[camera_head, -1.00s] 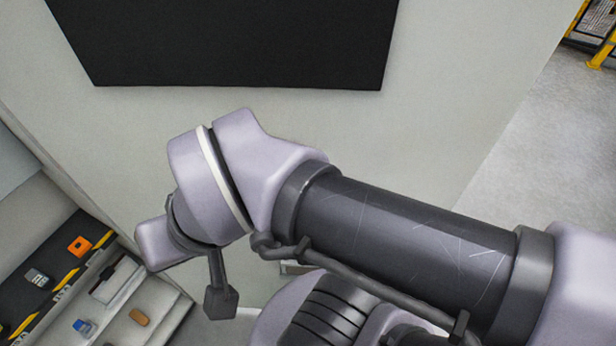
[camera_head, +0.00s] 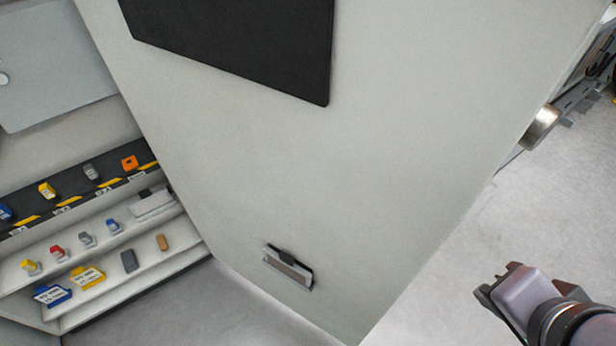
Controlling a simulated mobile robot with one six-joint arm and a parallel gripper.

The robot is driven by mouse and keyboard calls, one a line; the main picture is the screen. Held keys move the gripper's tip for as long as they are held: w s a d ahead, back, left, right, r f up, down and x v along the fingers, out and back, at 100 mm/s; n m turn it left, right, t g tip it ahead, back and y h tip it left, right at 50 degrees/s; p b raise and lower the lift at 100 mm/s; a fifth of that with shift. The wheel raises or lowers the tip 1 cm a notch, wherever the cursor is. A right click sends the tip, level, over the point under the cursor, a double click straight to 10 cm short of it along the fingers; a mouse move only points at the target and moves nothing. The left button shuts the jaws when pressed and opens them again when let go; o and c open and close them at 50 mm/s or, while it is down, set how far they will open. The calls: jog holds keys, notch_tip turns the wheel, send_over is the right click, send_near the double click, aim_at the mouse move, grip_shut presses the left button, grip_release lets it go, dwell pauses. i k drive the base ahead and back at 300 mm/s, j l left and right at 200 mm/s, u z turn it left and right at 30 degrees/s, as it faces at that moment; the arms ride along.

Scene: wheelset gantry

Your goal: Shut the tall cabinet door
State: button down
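The tall cabinet door (camera_head: 300,180) is a large pale grey panel that fills the middle of the head view. It stands open, with the shelved inside of the cabinet (camera_head: 90,265) showing to its left. A black panel (camera_head: 240,40) is on its upper part, and a small handle or latch (camera_head: 288,267) with a dark upper edge is low on its face. My gripper (camera_head: 494,286) is at the lower right, beyond the door's right edge, over the floor. It appears apart from the door and holds nothing I can see. Its finger opening cannot be made out.
Shelves on the left hold several small coloured items and a light grey box (camera_head: 152,203). Pale floor (camera_head: 450,250) is open right of the door. A metal cylinder (camera_head: 541,127) and dark equipment stand at the upper right.

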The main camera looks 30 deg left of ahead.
aim_at(349, 140)
jog(key=i+l+u, duration=0.2)
jog(key=u, duration=0.25)
jog(key=i+l+u, duration=0.5)
jog(key=l+u, duration=0.15)
jog(key=u, duration=0.2)
jog(key=i+l+u, duration=0.15)
jog(key=l+u, duration=0.2)
jog(key=u, duration=0.15)
jog(key=l+u, duration=0.8)
jog(key=u, duration=0.2)
jog(key=l+u, duration=0.45)
jog(key=k+l+u, duration=0.15)
jog(key=l+u, duration=0.2)
jog(key=u, duration=0.15)
jog(key=j+z, duration=0.1)
jog(key=z, duration=0.15)
jog(key=i, duration=0.05)
